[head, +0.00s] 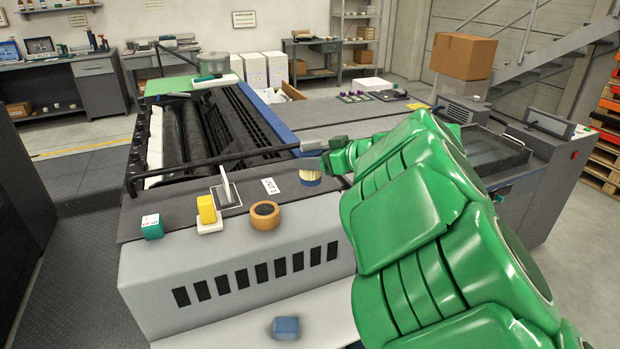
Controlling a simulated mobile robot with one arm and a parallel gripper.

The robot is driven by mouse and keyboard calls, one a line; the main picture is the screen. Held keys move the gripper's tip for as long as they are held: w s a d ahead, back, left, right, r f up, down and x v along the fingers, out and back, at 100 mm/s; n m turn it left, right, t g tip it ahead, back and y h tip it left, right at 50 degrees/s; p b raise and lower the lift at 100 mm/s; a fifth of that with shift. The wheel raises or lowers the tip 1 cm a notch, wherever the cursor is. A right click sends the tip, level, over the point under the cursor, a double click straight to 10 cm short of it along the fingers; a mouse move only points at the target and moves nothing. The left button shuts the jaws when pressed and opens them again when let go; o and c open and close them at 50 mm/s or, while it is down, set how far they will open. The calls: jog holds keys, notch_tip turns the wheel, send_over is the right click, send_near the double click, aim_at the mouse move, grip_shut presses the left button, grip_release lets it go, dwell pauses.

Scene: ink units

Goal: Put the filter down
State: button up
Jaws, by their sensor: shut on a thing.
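The filter (310,174), a small cylinder with a pale cream pleated side and a blue lower band, is upright at the right part of the press's grey front ledge. My gripper (323,165), at the end of my green arm, reaches in from the right and is shut on the filter. The fingertips are small and partly hidden, so the grip is hard to see in detail. I cannot tell whether the filter's base touches the ledge (290,205) or is slightly above it.
Left along the ledge are an orange tape roll (265,215), a yellow block (207,209) on a white base, a teal box (152,226) and an upright grey plate (226,185). A label (270,186) lies behind the roll. A blue block (286,327) is on the lower white surface.

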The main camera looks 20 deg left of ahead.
jog(key=shift+w+a+f, duration=0.65)
jog(key=shift+w+f, duration=0.45)
jog(key=shift+f, duration=0.6)
jog(key=shift+w+a+f, duration=0.7)
jog(key=shift+w+f, duration=0.35)
jog(key=shift+f, duration=0.6)
jog(key=shift+w+a+f, duration=0.65)
jog(key=shift+w+f, duration=0.45)
jog(key=shift+f, duration=0.6)
jog(key=shift+f, duration=0.15)
jog(key=o, duration=1.2)
jog(key=shift+v, duration=0.9)
jog(key=v, duration=1)
